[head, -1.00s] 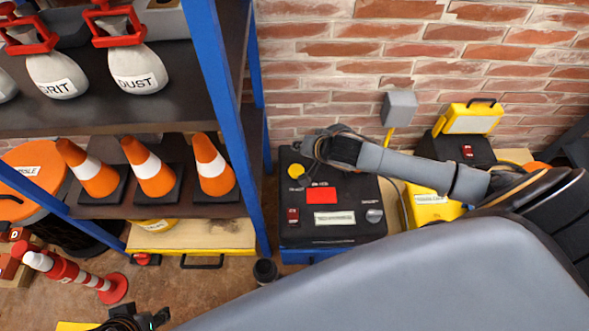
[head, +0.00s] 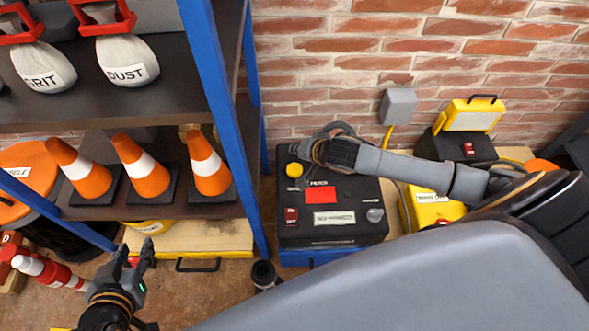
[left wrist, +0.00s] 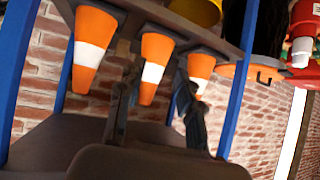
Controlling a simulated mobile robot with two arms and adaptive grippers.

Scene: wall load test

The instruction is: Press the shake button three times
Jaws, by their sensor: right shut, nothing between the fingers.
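A black control box (head: 355,222) with a blue base stands on the floor against the brick wall. Its top carries a round yellow button (head: 294,170), a red panel (head: 320,195), a red switch (head: 291,216), a pale label plate (head: 334,218) and a grey knob (head: 375,215). I cannot read which control is the shake button. My right gripper (head: 309,150) is over the box's back edge, beside the yellow button; it is shut and its fingertips are hard to make out. My left gripper (head: 136,256) is open and empty in front of the shelf; its fingers also show in the left wrist view (left wrist: 155,100).
A blue-framed shelf (head: 222,90) left of the box holds orange cones (head: 142,165) and sacks (head: 126,62). A yellow case (head: 425,210) stands right of the box. A dark cylinder (head: 264,275) is on the floor before it.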

